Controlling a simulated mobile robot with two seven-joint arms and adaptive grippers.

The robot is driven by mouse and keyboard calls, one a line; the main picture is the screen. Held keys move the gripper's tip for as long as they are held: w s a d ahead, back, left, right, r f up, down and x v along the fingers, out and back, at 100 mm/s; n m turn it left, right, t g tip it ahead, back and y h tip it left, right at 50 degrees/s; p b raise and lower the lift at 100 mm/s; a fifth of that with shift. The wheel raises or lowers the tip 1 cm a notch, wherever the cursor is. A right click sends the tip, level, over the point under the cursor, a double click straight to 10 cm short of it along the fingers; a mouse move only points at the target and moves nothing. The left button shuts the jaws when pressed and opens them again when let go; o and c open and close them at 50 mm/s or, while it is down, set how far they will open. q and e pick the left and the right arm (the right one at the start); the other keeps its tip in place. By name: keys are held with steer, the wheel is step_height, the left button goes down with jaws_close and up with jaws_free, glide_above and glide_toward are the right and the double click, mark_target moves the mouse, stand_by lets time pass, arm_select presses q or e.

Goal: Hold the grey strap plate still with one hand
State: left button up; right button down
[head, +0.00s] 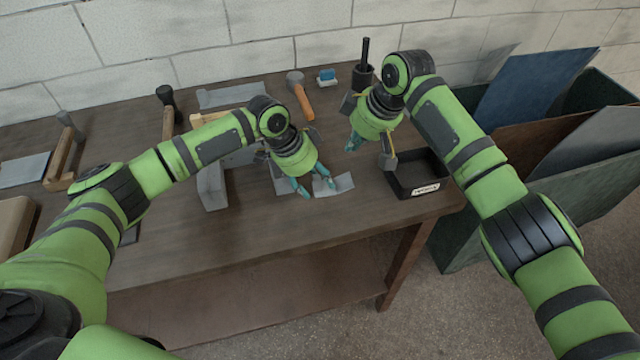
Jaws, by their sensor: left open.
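A thin grey plate (343,184), which looks like the strap plate, lies on the bench near its front edge, partly hidden by my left gripper. My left gripper (314,185) is open, with its teal fingertips pointing down over the left part of the plate. I cannot tell whether the tips touch it. My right gripper (353,143) is above the bench, up and to the right of the plate and apart from it. Its fingertips overlap in the picture, so its opening is unclear.
A grey block-like part (211,188) stands left of my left gripper. A black labelled tray (427,189) sits at the bench's right end. An orange-handled hammer (303,100), a blue-and-white item (327,77) and a black cup (363,77) are behind.

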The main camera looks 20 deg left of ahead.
arm_select(q)
steer(key=v, duration=1.2)
